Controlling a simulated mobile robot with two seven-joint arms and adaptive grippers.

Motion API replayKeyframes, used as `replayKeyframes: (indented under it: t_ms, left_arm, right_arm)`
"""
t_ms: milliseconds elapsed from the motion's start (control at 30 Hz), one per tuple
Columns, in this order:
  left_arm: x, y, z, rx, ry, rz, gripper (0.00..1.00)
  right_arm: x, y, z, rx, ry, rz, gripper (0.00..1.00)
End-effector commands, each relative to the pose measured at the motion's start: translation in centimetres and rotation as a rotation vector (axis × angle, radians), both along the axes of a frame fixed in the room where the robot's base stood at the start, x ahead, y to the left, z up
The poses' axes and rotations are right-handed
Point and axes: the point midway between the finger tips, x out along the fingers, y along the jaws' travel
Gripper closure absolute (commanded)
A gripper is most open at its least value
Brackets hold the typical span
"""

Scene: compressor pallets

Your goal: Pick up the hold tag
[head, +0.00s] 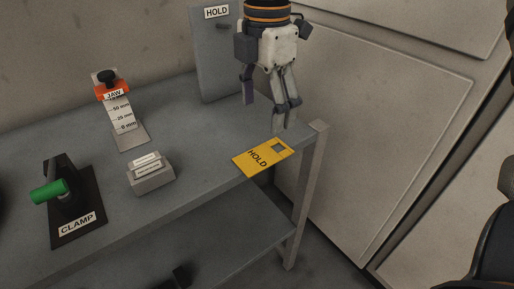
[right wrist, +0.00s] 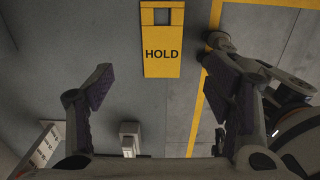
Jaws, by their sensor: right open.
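The hold tag (head: 262,158) is a flat yellow plate with black HOLD lettering and a square hole near one end. It lies at the front edge of the grey bench, near its right corner, and seems to jut slightly past the edge. My right gripper (head: 267,108) is above and behind the tag, fingers pointing down, open and empty. In the right wrist view the tag (right wrist: 161,58) lies ahead of the spread fingers, roughly centred between them and not touched. My left gripper is not in view.
A grey HOLD panel with a peg (head: 212,60) stands at the back of the bench (head: 190,190). A jaw gauge (head: 122,115), a small labelled block (head: 150,175) and a green-handled clamp (head: 75,205) stand to the left. A bench post (head: 308,175) is right of the tag.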

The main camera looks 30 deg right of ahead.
Motion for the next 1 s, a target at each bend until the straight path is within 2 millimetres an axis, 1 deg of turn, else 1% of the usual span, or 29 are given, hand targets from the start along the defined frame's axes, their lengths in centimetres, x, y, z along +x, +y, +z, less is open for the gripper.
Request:
replayKeyframes:
  t_ms: [33,100,233,400,467,567,1000]
  left_arm:
    - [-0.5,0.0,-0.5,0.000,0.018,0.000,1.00]
    - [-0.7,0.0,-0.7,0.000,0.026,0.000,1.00]
    - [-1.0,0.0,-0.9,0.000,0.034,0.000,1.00]
    - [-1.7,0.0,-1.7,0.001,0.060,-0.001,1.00]
    - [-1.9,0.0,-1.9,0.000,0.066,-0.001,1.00]
    - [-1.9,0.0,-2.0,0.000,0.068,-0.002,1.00]
    - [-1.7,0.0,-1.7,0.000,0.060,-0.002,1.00]
  right_arm:
    - [0.0,0.0,-1.8,0.001,0.014,0.000,0.27]
    - [0.0,0.0,-3.0,0.000,0.012,0.002,0.27]
    - [0.0,0.1,-4.5,-0.001,0.009,0.003,0.27]
    - [-0.5,0.5,-7.9,-0.001,0.012,0.004,0.27]
    - [-0.4,0.5,-8.7,-0.002,0.011,0.004,0.27]
    - [-0.4,0.5,-9.2,-0.001,0.006,0.004,0.27]
    - [-0.4,0.5,-9.0,-0.002,0.001,0.004,0.27]
